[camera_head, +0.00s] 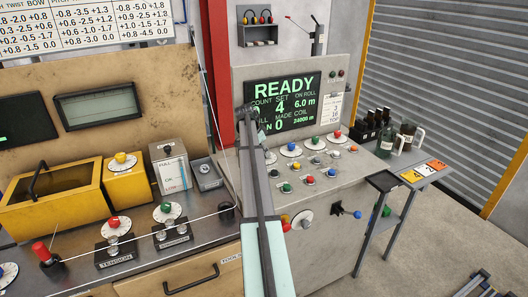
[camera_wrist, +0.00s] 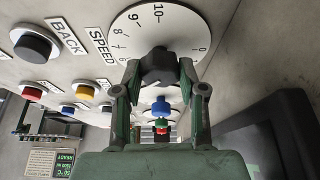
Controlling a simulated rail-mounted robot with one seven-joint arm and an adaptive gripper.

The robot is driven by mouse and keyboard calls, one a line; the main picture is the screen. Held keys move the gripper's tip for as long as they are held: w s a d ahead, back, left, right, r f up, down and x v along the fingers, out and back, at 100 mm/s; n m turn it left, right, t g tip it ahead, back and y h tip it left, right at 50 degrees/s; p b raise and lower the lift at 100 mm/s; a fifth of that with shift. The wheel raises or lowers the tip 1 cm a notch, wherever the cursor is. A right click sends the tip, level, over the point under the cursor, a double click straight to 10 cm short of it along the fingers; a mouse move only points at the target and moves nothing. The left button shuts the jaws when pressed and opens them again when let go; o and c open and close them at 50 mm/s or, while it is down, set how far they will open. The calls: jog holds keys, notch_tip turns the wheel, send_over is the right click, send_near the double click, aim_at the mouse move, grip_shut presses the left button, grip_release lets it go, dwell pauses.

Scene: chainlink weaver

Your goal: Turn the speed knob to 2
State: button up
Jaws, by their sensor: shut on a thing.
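The speed dial (camera_wrist: 130,32) is a white round plate beside the SPEED label, in the wrist view. Its numbers 10, 9, 8 and 7 show at the top and left, and a 0 shows at the right. The dark speed knob (camera_wrist: 158,62) stands at the dial's middle. My gripper (camera_wrist: 160,70) is shut on this knob, one finger on each side. The knob's pointer and the lower part of the dial are hidden by my fingers, so I cannot tell its setting. In the head view I cannot make out the speed knob or my fingertips.
A black BACK button (camera_wrist: 33,44) is left of the dial, with red (camera_wrist: 32,93), yellow (camera_wrist: 86,91) and blue knobs nearby. In the head view, a READY screen (camera_head: 285,100) sits above the control panel. A side table (camera_head: 428,172) with bottles stands right.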

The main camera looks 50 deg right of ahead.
jog(key=shift+f, duration=0.15)
jog(key=n+t+b, duration=0.1)
jog(key=n+b, duration=0.1)
jog(key=n, duration=0.1)
jog(key=shift+s, duration=0.15)
jog(key=n+t+b, duration=0.1)
jog(key=n, duration=0.3)
jog(key=shift+s+t+b, duration=0.1)
jog(key=shift+t+b, duration=0.3)
jog(key=n+t, duration=0.1)
jog(key=n, duration=0.1)
jog(key=n+b, duration=0.1)
jog(key=n, duration=0.2)
jog(key=shift+t, duration=0.4)
jog(key=shift+s+n+t+y, duration=0.1)
jog(key=shift+n+t+y, duration=0.55)
jog(key=shift+n, duration=1.25)
jog(key=o, duration=1.1)
jog(key=shift+d, duration=0.1)
